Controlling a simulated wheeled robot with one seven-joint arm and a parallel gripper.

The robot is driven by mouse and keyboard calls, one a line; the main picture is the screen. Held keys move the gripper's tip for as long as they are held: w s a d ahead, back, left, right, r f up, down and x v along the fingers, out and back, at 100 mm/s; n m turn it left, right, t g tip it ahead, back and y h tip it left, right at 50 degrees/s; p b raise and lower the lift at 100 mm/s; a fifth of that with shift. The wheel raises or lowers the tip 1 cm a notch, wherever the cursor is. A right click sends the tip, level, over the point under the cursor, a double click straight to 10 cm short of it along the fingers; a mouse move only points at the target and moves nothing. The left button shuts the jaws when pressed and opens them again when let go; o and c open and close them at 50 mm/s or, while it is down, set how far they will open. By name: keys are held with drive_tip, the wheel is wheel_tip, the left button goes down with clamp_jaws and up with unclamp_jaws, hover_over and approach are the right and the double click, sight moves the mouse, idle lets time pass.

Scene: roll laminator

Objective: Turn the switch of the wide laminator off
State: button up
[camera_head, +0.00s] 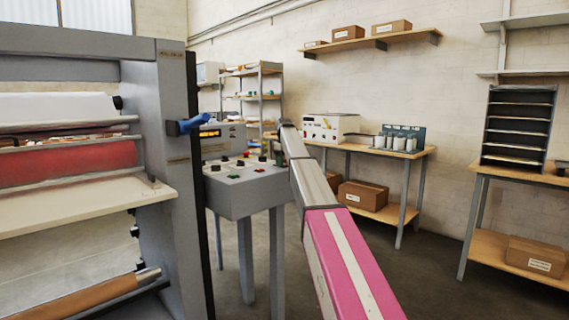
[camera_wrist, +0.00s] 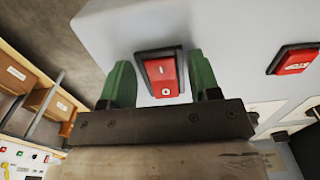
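The wide laminator (camera_head: 165,130) fills the left of the head view, with a grey control console (camera_head: 250,190) on legs at its right side. In the wrist view a red rocker switch (camera_wrist: 163,76) in a black frame sits on a pale grey panel (camera_wrist: 225,30). It is marked I at its upper end and O at its lower end; I cannot tell which end is pressed. My gripper (camera_wrist: 161,80) is open, with one green finger on each side of this switch. Contact is not clear. In the head view my arm largely hides the gripper beside the console.
A second red switch (camera_wrist: 293,60) is on the panel to the right. The console top carries several knobs and buttons. Behind stands a wooden bench (camera_head: 375,150) with a white instrument box (camera_head: 330,127). A paper sorter (camera_head: 518,125) stands on another table at right.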

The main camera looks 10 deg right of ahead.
drive_tip(key=c, duration=0.8)
drive_tip(key=shift+w+a+r, duration=0.1)
drive_tip(key=shift+w, duration=0.05)
drive_tip(key=shift+g+h, duration=0.4)
drive_tip(key=shift+g, duration=0.1)
drive_tip(key=o, duration=0.9)
drive_tip(key=r, duration=1)
drive_tip(key=shift+w+a+r, duration=0.35)
drive_tip(key=shift+w+r, duration=0.05)
